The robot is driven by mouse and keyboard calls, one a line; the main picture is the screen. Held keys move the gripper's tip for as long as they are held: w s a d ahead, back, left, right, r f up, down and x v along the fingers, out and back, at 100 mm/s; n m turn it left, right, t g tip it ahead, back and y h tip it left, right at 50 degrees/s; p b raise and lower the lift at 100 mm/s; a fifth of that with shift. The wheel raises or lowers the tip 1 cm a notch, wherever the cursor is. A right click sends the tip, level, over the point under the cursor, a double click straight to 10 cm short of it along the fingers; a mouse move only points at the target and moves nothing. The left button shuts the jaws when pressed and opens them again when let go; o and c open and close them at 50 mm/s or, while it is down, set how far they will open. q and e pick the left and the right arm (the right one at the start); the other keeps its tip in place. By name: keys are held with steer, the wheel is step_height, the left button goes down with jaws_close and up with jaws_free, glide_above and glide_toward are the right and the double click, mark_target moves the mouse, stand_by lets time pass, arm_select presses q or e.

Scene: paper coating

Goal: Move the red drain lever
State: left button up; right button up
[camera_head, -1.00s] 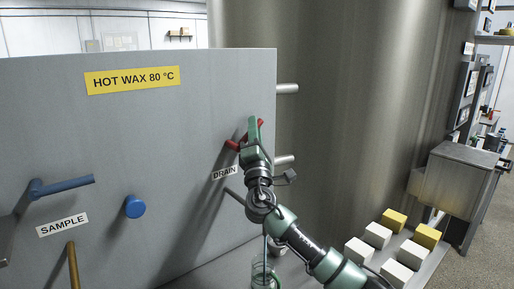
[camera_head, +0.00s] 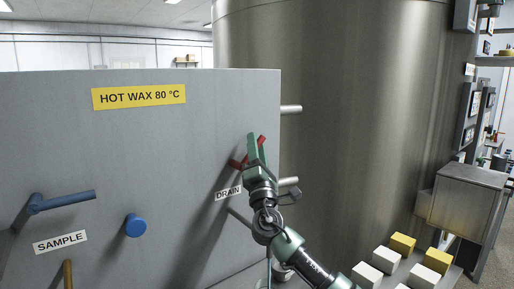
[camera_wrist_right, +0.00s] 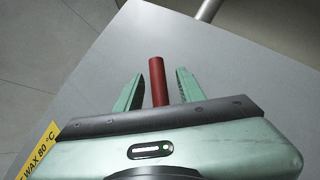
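The red drain lever (camera_head: 238,163) sits on the grey panel above the DRAIN label (camera_head: 228,193) and slants up to the right. My right gripper (camera_head: 256,148) is at the lever and hides its middle part. In the right wrist view, the lever (camera_wrist_right: 158,82) stands between the two green fingers of my right gripper (camera_wrist_right: 157,90). A gap shows on each side of the lever, so the gripper is open around it. My left gripper is not in view.
A blue lever (camera_head: 65,201) and a blue knob (camera_head: 135,226) are on the panel (camera_head: 180,140) at left, near the SAMPLE label (camera_head: 60,242). A large steel tank (camera_head: 345,110) stands behind. White and yellow blocks (camera_head: 402,243) lie at lower right.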

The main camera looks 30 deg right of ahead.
steer(key=b+v, duration=0.2)
steer(key=v, duration=0.5)
steer(key=shift+s+f, duration=0.2)
steer(key=shift+s, duration=0.1)
steer(key=shift+a, duration=0.1)
stand_by(0.3)
